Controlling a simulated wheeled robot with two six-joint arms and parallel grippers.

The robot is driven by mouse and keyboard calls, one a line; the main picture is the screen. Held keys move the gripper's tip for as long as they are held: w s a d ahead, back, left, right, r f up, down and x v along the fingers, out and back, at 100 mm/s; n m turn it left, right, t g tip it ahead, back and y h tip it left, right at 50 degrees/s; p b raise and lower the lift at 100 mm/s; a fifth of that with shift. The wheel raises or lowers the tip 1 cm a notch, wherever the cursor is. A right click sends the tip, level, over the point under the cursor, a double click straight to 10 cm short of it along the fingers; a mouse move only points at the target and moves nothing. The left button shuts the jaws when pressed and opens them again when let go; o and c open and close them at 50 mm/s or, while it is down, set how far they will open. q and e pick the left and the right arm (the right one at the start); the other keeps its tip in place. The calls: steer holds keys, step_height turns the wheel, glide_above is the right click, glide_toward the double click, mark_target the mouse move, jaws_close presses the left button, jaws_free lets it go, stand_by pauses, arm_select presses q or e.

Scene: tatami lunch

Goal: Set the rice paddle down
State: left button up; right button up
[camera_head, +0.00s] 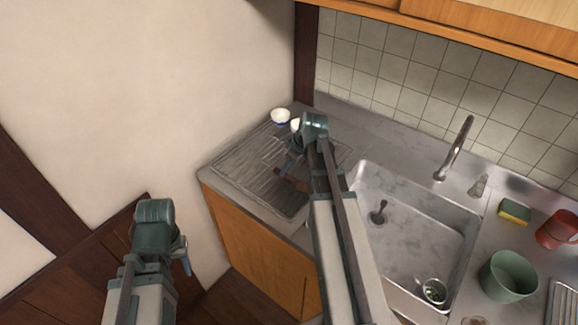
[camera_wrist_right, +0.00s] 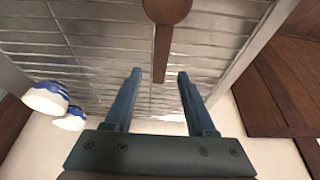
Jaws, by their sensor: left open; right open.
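The brown rice paddle (camera_head: 290,183) lies on the ribbed metal draining board (camera_head: 236,168) to the left of the sink. In the right wrist view the paddle (camera_wrist_right: 163,45) has its round head at the top edge and its handle pointing toward my gripper. My right gripper (camera_wrist_right: 160,75) is open and empty, its fingertips on either side of the handle's end and apart from it. In the head view the right gripper (camera_head: 288,165) is over the board, partly hidden by its arm. My left gripper (camera_head: 185,262) is open, low at the left, away from the counter.
Two white and blue bowls (camera_head: 280,116) (camera_wrist_right: 46,98) stand at the board's back edge. The sink (camera_head: 410,232) is to the right, with a faucet (camera_head: 456,150), a sponge (camera_head: 514,211), a green cup (camera_head: 508,276) and a red mug (camera_head: 556,230) around it. A wall borders the left.

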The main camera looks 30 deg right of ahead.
mark_target(297, 185)
steer(key=p+v, duration=1)
steer(key=v, duration=0.1)
steer(key=shift+s+r, duration=0.15)
steer(key=shift+r, duration=0.15)
steer(key=s+a+g+h, duration=0.1)
steer(key=s+a, duration=0.3)
steer(key=a, duration=0.6)
steer(key=s+a+f+g+h, duration=0.1)
steer(key=s+a, duration=0.3)
steer(key=a, duration=0.7)
steer(key=s+a+g+h, duration=0.1)
steer(key=s+a, duration=0.4)
steer(key=a, duration=0.5)
steer(key=shift+a+f+m+g, duration=0.2)
steer(key=shift+a+m+g, duration=0.1)
steer(key=shift+g, duration=0.2)
